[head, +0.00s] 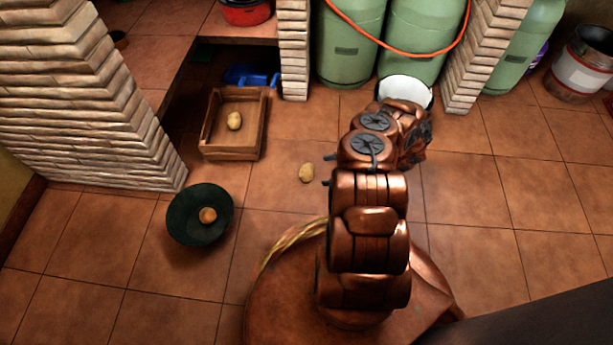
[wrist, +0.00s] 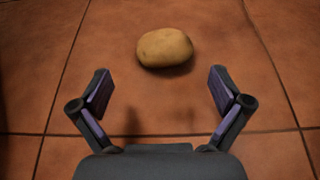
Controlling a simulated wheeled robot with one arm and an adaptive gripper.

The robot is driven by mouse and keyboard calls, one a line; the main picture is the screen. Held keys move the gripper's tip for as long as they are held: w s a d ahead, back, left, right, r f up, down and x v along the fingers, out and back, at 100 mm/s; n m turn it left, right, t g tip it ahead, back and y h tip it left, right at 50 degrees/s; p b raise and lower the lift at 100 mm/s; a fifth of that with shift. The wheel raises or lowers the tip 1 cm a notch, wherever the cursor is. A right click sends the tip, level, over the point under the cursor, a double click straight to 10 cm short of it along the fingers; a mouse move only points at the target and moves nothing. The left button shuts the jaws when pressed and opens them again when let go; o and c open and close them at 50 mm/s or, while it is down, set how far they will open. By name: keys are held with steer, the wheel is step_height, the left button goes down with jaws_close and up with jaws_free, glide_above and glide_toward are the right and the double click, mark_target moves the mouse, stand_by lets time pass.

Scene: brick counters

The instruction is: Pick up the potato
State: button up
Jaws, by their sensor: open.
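A pale yellow-brown potato (wrist: 165,48) lies on the tiled floor in the wrist view. It sits just beyond the fingertips of my gripper (wrist: 160,86), roughly centred between them. My gripper is open and empty, its two fingers apart. In the head view a potato (head: 306,173) lies on the floor left of my arm. I cannot tell if it is the same one. Another potato (head: 234,120) lies in a wooden crate (head: 231,146). My fingers are not clear in the head view, where my arm hides part of the floor.
A dark green round dish (head: 184,222) holds a small round brownish item (head: 208,215), left of my base. Brick pillars (head: 75,90) stand at the left and back. Green gas cylinders (head: 350,45) and a white-rimmed container (head: 406,90) stand at the back. The floor at right is clear.

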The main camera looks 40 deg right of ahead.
mark_target(306, 169)
steer(key=shift+w+a+f, duration=0.25)
steer(key=shift+f, duration=0.2)
steer(key=shift+w+r+b+x, duration=0.1)
steer(key=shift+b+x, duration=1)
steer(key=shift+x, duration=0.6)
steer(key=shift+w+r+b+x, duration=0.1)
steer(key=shift+b+x, duration=1)
steer(key=shift+x, duration=0.6)
steer(key=shift+d+r, duration=0.1)
steer(key=c, duration=1.1)
step_height(306, 169, up, 4)
steer(key=p, duration=0.3)
steer(key=s+d+p, duration=0.1)
steer(key=s+p, duration=0.1)
steer(key=s, duration=0.3)
steer(key=s+d+p, duration=0.1)
steer(key=s+p, duration=0.1)
steer(key=s, duration=0.3)
steer(key=s+d+r+p, duration=0.1)
steer(key=s, duration=0.4)
steer(key=shift+s+p, duration=0.4)
steer(key=shift+w, duration=0.15)
